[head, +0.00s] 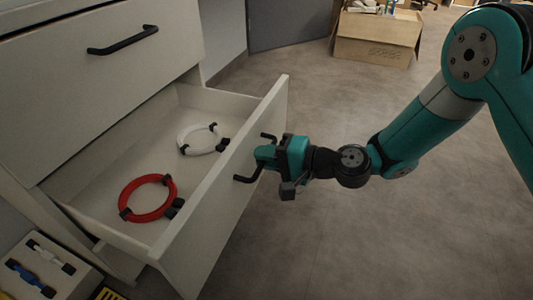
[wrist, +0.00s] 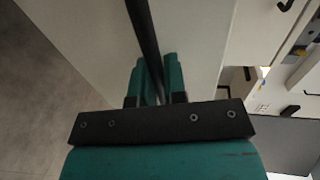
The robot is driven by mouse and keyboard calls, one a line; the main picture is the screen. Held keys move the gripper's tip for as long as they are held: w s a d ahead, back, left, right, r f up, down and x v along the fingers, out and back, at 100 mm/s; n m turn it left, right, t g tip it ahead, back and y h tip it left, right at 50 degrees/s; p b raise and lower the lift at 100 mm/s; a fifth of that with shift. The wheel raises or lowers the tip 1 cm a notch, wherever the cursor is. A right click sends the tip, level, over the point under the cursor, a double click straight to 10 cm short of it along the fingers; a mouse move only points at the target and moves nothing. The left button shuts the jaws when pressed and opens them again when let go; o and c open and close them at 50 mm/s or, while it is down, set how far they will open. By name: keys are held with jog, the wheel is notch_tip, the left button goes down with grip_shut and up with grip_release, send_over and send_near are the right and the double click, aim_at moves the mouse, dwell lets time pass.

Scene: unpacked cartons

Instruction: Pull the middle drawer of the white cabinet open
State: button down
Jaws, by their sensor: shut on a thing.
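The white cabinet (head: 60,75) stands at the left in the head view. One of its drawers (head: 225,205) is pulled well out, below a shut drawer with a black bar handle (head: 122,42). My gripper (head: 262,158) is at the open drawer's front, shut on its black handle (head: 244,179). In the wrist view the handle (wrist: 143,30) runs between my two teal fingers (wrist: 158,82). Inside the drawer lie a red ring (head: 147,198) with black clips and a white ring (head: 203,139). Whether another drawer lies beneath is partly hidden.
A box with small blue and white items (head: 40,265) sits on the floor at the lower left. An open cardboard carton (head: 376,38) stands at the back. A grey door panel (head: 290,22) is behind the cabinet. The floor to the right of the drawer is clear.

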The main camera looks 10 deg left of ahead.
jog(key=shift+s+a, duration=0.1)
jog(key=shift+s, duration=0.05)
jog(key=c, duration=1.2)
grip_release()
jog(key=shift+p+v, duration=3.1)
jog(key=shift+v, duration=5.65)
jog(key=shift+w+f, duration=0.1)
jog(key=shift+w, duration=0.1)
